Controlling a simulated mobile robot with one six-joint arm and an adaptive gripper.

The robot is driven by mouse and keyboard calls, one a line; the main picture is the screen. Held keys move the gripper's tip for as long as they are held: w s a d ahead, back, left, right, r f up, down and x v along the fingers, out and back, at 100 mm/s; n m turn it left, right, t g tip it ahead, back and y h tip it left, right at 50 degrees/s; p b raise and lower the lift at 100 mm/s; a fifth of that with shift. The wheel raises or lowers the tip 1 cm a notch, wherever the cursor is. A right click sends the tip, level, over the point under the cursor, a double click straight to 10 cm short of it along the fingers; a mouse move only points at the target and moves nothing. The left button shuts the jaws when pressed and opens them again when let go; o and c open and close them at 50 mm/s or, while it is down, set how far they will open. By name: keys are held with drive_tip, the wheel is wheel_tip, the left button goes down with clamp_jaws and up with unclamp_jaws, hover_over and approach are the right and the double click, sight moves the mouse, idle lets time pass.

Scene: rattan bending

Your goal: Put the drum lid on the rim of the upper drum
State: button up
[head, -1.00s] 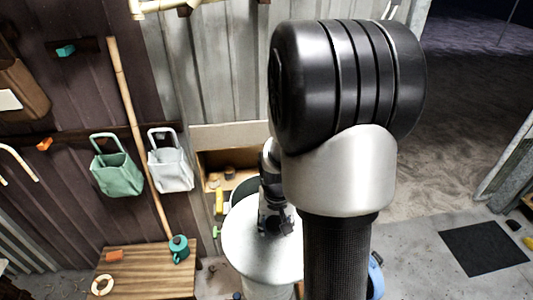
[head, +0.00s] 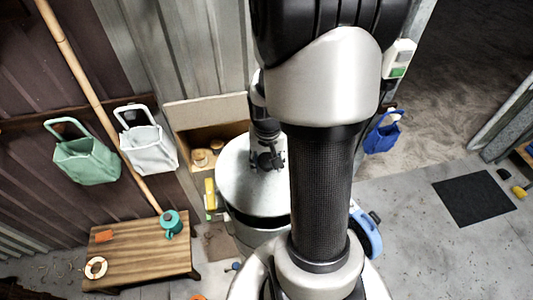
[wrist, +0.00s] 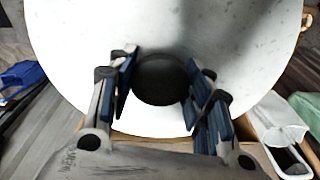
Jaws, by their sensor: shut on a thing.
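The drum lid (head: 236,190) is a pale grey-white round disc, seen from above in the head view. It fills much of the wrist view (wrist: 240,40), with a dark round knob (wrist: 160,80) at its middle. My gripper (wrist: 160,88) is shut on this knob, with a blue-padded finger on each side. In the head view my gripper (head: 268,163) is over the lid. A light drum (head: 252,236) shows under the lid's front edge, with a dark band between. My arm hides the right side. I cannot tell whether lid and rim touch.
An open wooden box (head: 185,118) stands behind the drum. A low wooden table (head: 140,258) with a teal can (head: 172,223) is at the left. Green (head: 88,160) and white (head: 148,150) baskets hang on the wall. A dark mat (head: 474,195) lies right on open floor.

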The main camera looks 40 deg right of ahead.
drive_tip(key=shift+w+d+f+b, duration=0.1)
drive_tip(key=shift+w+f+b, duration=0.05)
drive_tip(key=shift+f+b, duration=4.05)
drive_tip(key=shift+f+p, duration=0.55)
drive_tip(key=shift+p, duration=0.1)
drive_tip(key=o, duration=1.7)
drive_tip(key=shift+c, duration=0.2)
drive_tip(key=r, duration=0.8)
drive_tip(key=s+a+r, duration=0.1)
drive_tip(key=r, duration=0.3)
drive_tip(key=shift+s, duration=0.1)
drive_tip(key=shift+a, duration=0.1)
